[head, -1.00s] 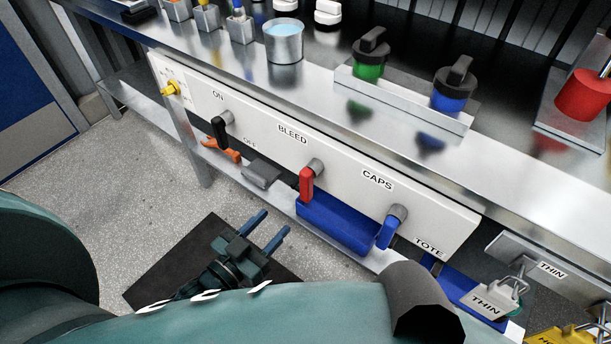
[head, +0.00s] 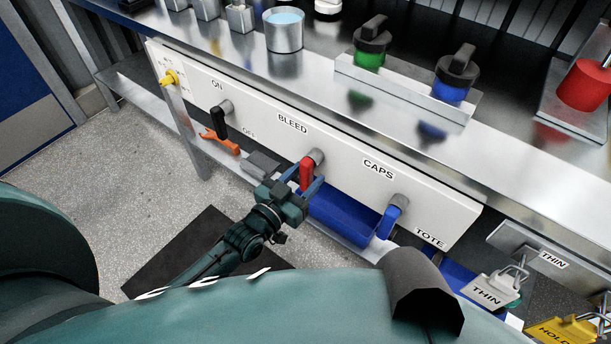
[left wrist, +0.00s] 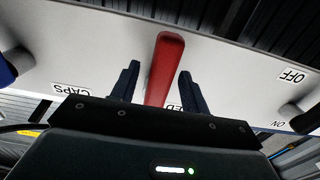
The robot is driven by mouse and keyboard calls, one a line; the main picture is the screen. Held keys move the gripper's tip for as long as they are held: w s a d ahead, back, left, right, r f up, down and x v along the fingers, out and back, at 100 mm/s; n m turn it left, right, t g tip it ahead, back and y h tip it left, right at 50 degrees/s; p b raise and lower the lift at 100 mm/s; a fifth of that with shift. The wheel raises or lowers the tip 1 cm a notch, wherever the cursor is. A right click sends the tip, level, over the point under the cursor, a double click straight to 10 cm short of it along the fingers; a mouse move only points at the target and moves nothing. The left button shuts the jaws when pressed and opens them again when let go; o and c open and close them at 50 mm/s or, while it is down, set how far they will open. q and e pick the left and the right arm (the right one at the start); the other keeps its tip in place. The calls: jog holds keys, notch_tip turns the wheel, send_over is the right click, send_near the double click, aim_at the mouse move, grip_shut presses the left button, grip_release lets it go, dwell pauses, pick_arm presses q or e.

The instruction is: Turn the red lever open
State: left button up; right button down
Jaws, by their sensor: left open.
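The red lever (head: 307,174) hangs down from its grey hub on the white panel (head: 345,169), to the right of the BLEED label. My left gripper (head: 304,184) is open at the lever, with one finger on each side of it. In the left wrist view the red lever (left wrist: 165,65) stands between the two dark fingers of my left gripper (left wrist: 157,85), with a gap visible on both sides. The right gripper is not in view.
A black lever (head: 218,124) is left of the red one and a blue lever (head: 388,221) is right, on the same panel. A blue bin (head: 345,222) sits on the shelf below. A metal cup (head: 284,34) stands on the bench above.

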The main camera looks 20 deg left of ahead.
pick_arm(q)
jog(key=shift+w+d, duration=0.1)
jog(key=shift+w, duration=0.15)
jog(key=shift+c, duration=0.5)
grip_shut()
